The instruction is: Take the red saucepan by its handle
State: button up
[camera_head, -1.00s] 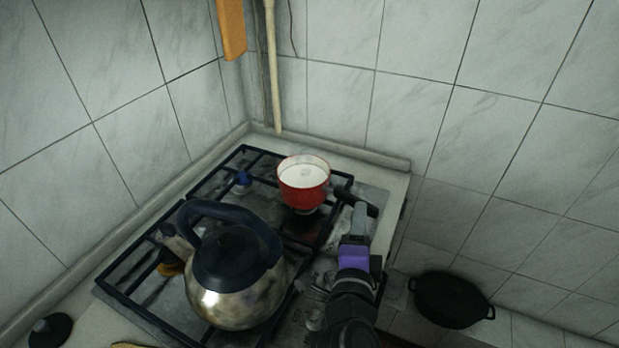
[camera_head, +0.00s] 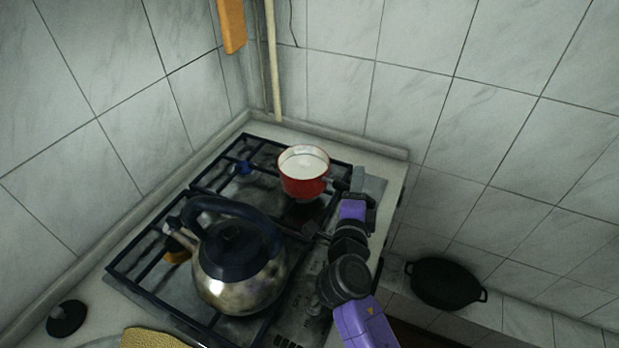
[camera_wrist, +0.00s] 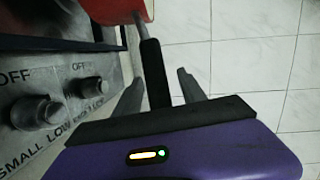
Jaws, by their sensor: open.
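The red saucepan (camera_head: 303,187), white inside, stands upright on the back right of the hob in the head view. Its dark handle points right toward my gripper (camera_head: 358,182), which hides the handle's end. In the wrist view part of the red pan (camera_wrist: 112,10) shows at the top. Its black handle (camera_wrist: 153,75) runs down from it between the two fingers of my gripper (camera_wrist: 160,75). The fingers are open, with a visible gap on the right side of the handle.
A steel kettle (camera_head: 236,285) with a dark lid and handle stands on the front of the hob, left of my arm. Hob knobs (camera_wrist: 38,112) lie left of my gripper. A black pot (camera_head: 446,283) sits lower right. Tiled walls close off the back and left.

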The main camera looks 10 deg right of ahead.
jog(key=shift+c, duration=0.5)
grip_shut()
dwell(0.8)
jog(key=shift+r, duration=0.15)
